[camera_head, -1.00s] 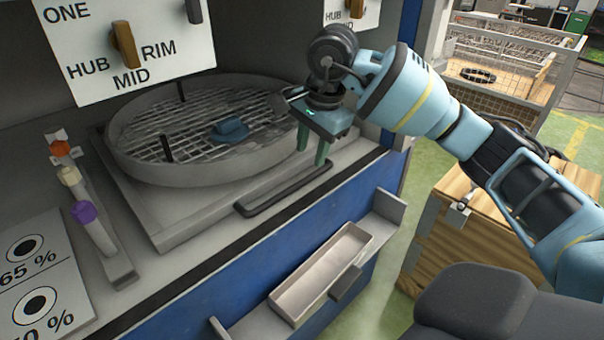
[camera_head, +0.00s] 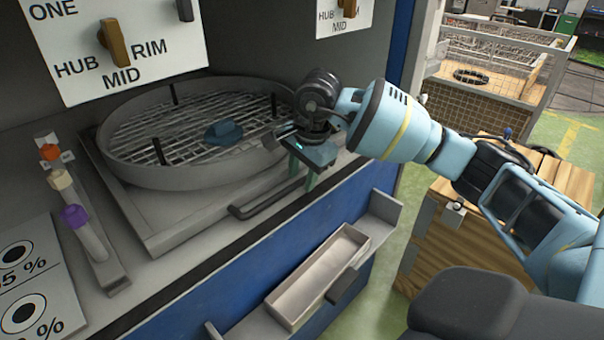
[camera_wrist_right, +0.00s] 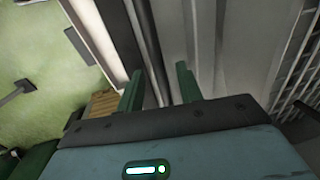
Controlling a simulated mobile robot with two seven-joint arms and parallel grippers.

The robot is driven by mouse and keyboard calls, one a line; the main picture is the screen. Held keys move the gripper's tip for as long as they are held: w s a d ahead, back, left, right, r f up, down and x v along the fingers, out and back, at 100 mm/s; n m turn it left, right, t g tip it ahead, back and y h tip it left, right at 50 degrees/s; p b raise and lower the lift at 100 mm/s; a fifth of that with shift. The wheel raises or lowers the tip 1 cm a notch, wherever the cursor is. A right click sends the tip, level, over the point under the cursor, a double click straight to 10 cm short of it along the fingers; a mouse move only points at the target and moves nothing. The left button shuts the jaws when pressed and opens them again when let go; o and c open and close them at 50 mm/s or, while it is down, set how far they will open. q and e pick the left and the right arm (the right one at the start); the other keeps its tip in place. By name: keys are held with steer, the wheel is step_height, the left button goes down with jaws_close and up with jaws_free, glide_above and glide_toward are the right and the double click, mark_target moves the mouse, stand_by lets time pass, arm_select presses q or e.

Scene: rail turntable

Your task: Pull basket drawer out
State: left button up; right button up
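The basket drawer (camera_head: 158,238) is a flat grey tray bearing a round wire basket (camera_head: 195,176) with a blue piece (camera_head: 224,132) inside. Its dark bar handle (camera_head: 262,201) runs along the front edge. My right gripper (camera_head: 301,176) points down at the handle's right end, with its green fingers apart. In the right wrist view, the gripper (camera_wrist_right: 158,86) is open, and a dark bar, apparently the handle (camera_wrist_right: 153,45), lines up between its fingers. I cannot tell whether the fingers touch it. My left gripper is not in view.
A shallow open bin (camera_head: 318,275) sticks out from the blue cabinet front below. A rack (camera_head: 92,235) with coloured-topped pieces stands left of the drawer. A wooden crate (camera_head: 455,248) stands on the floor at right, under my right arm.

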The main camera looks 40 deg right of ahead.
jaws_close()
stand_by(0.5)
